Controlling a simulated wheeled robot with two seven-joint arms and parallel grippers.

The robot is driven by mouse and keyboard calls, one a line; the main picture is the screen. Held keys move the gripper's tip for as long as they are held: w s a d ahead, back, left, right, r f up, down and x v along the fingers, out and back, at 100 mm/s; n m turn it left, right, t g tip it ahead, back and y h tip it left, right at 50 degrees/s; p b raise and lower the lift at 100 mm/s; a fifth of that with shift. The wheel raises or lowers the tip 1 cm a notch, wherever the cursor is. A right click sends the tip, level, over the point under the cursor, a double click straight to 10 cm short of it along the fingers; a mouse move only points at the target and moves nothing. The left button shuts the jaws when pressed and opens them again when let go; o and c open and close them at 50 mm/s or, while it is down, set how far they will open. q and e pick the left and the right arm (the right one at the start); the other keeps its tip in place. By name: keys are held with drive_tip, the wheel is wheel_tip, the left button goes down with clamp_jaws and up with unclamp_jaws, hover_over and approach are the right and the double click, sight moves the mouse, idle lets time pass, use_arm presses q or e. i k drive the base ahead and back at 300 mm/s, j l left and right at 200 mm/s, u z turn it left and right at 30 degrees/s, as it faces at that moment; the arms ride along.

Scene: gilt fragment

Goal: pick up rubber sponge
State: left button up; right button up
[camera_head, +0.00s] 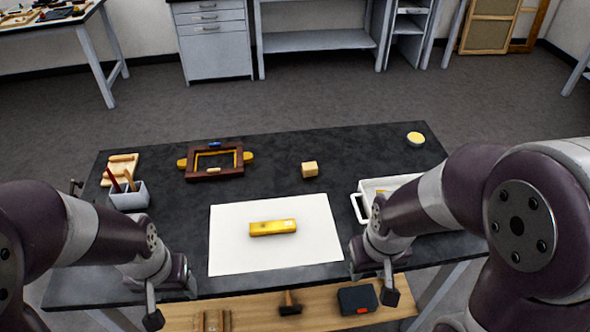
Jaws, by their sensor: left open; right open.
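A small tan block (310,169) sits on the dark table behind the white sheet. It looks most like the rubber sponge, though I cannot be certain from its looks alone. A round pale-yellow item (415,138) lies at the table's far right corner. My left gripper (172,304) is open and empty over the front left edge of the table. My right gripper (373,284) is open and empty over the front edge, to the right of the white sheet. Both are well in front of the tan block and apart from it.
A gilt bar (272,228) lies on the white sheet (235,256). A brown frame clamp (214,174), a tool cup (130,196) and wooden pieces (121,165) stand at the left. A white tray (359,208) is partly behind my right arm. The table around the tan block is clear.

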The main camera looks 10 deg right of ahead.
sight(310, 168)
drive_tip(key=i+l+z, duration=0.15)
drive_tip(key=i+l, duration=0.3)
drive_tip(key=i+l+z, duration=0.1)
drive_tip(key=i+l, duration=0.25)
drive_tip(key=i, duration=0.15)
drive_tip(key=i+l+z, duration=0.15)
drive_tip(key=i+l, duration=0.2)
drive_tip(key=i, duration=0.15)
